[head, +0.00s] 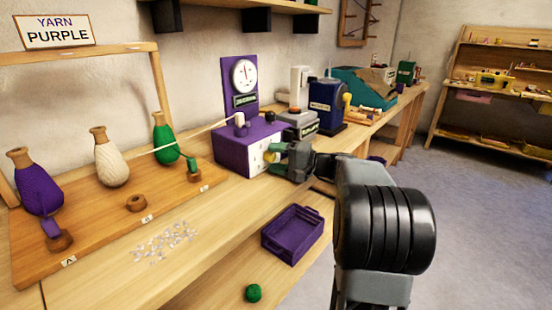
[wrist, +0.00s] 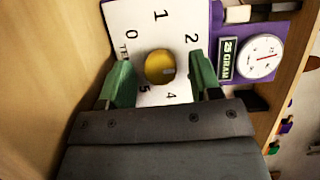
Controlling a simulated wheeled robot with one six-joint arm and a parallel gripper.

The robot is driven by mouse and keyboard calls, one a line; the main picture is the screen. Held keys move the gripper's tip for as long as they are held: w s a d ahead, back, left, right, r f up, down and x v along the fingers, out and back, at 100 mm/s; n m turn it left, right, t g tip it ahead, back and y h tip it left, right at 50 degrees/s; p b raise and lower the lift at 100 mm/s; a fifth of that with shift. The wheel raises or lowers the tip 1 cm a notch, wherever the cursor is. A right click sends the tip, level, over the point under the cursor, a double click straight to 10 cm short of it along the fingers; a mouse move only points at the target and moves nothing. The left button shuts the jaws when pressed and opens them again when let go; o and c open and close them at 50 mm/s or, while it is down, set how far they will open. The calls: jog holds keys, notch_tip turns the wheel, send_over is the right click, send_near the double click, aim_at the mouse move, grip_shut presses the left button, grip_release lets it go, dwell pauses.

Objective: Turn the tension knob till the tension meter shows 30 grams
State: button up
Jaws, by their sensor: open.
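The purple tension box (head: 235,150) stands on the bench with a yarn strand running to its top. Its white front plate (wrist: 140,28) carries the numbers 0, 1, 2, 4 and 5 around a round brass tension knob (wrist: 158,67). A small grey mark shows on the knob's right side. My gripper (wrist: 160,72) is open, its green fingers on either side of the knob with a gap at each.
A purple basket (head: 292,234) and a green ball (head: 253,293) lie below the bench top. Purple, cream and green yarn cones (head: 110,158) stand on a wooden board at left. A blue machine (head: 326,104) stands behind my gripper. White bits (head: 165,242) lie on the bench.

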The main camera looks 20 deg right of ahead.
jog(key=p+v, duration=0.2)
jog(key=v, duration=1.1)
jog(key=shift+s+d+p, duration=0.25)
jog(key=shift+p, duration=0.1)
